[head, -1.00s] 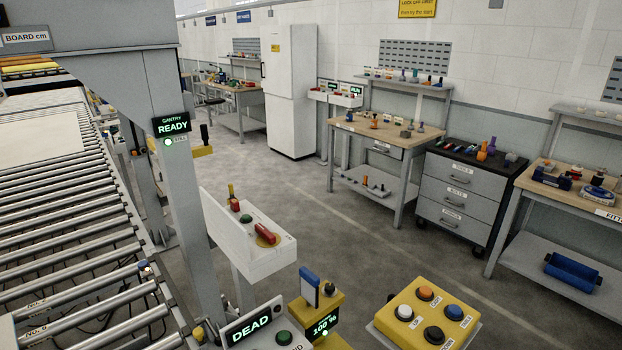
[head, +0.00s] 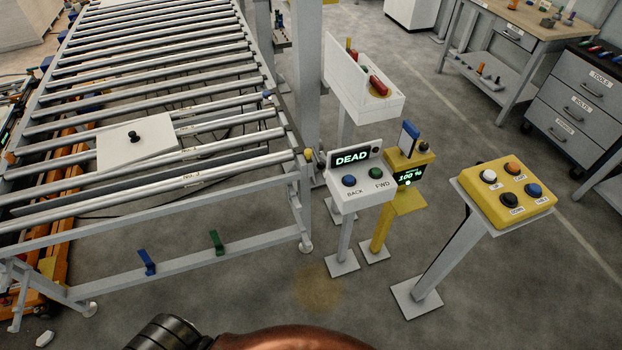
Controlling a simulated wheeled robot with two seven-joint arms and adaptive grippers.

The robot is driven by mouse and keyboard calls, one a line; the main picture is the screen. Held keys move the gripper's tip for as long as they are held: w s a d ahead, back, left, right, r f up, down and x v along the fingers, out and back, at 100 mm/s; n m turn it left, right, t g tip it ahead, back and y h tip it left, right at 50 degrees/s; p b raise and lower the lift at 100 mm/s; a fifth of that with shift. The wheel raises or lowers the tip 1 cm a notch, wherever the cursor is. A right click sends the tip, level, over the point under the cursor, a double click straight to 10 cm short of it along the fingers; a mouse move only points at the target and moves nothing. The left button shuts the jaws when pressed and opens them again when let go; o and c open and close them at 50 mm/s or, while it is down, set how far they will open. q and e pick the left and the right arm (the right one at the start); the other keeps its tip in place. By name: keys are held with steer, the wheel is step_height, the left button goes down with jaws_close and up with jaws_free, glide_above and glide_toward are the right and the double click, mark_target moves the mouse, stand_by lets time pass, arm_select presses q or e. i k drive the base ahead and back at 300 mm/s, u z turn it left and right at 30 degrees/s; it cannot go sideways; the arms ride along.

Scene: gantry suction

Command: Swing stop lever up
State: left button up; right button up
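Two small levers sit on the lower front beam of the roller conveyor (head: 185,266): a blue one (head: 147,262) and a green one (head: 217,241). No label shows which of these is the stop lever. A dark and copper part of my own body shows at the bottom edge. Neither of my grippers is in view.
A white plate with a black knob (head: 136,144) lies on the rollers. The DEAD panel (head: 357,180) with BACK and FWD buttons, a yellow 100 % post (head: 404,168) and a yellow button box (head: 508,193) stand to the right. Grey floor before them is clear.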

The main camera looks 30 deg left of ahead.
mark_target(320, 165)
steer(key=z, duration=0.05)
steer(key=k, duration=0.55)
steer(key=u, duration=0.8)
steer(key=i, duration=1.4)
steer(key=z, duration=0.55)
